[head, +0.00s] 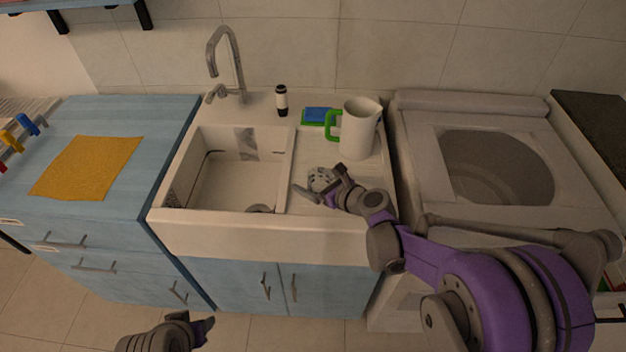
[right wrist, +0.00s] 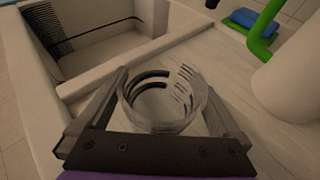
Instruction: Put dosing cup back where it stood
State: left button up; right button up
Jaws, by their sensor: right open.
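The dosing cup (right wrist: 163,112) is clear with dark markings. In the right wrist view it is between the two fingers of my right gripper (right wrist: 164,84), which are open, with a finger on either side. It appears to stand upright on the ribbed drainboard (right wrist: 222,62). In the head view the cup (head: 321,176) is at the drainboard's front, right of the basin, partly hidden by my right gripper (head: 319,184). My left gripper (head: 202,328) is low at the bottom edge, away from the counter; its jaw opening is unclear.
A white pitcher (head: 358,130) with a green handle stands behind the cup. A blue and green sponge (head: 318,115) and a small white bottle with black ends (head: 282,100) are at the back. The sink basin (head: 235,185) is left, the washing machine (head: 410,150) right.

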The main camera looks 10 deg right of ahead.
jog(key=shift+r, duration=0.25)
jog(key=v, duration=1.1)
jog(key=shift+s+d, duration=0.1)
jog(key=shift+s, duration=0.1)
jog(key=shift+s+p, duration=0.25)
jog(key=shift+p, duration=0.05)
jog(key=s+a+f+n+g+h, duration=0.2)
jog(key=s+a+f+n+g, duration=0.15)
jog(key=s+n, duration=0.75)
jog(key=s+d+f+n+g+h, duration=0.1)
jog(key=s+n, duration=0.3)
jog(key=n, duration=0.5)
jog(key=s+d+f+n+g+h, duration=0.1)
jog(key=s+n+g+h, duration=0.1)
jog(key=n, duration=0.8)
jog(key=s+h, duration=0.1)
jog(key=s, duration=0.1)
jog(key=shift+s+d+f+h, duration=0.3)
jog(key=shift+s+d, duration=0.1)
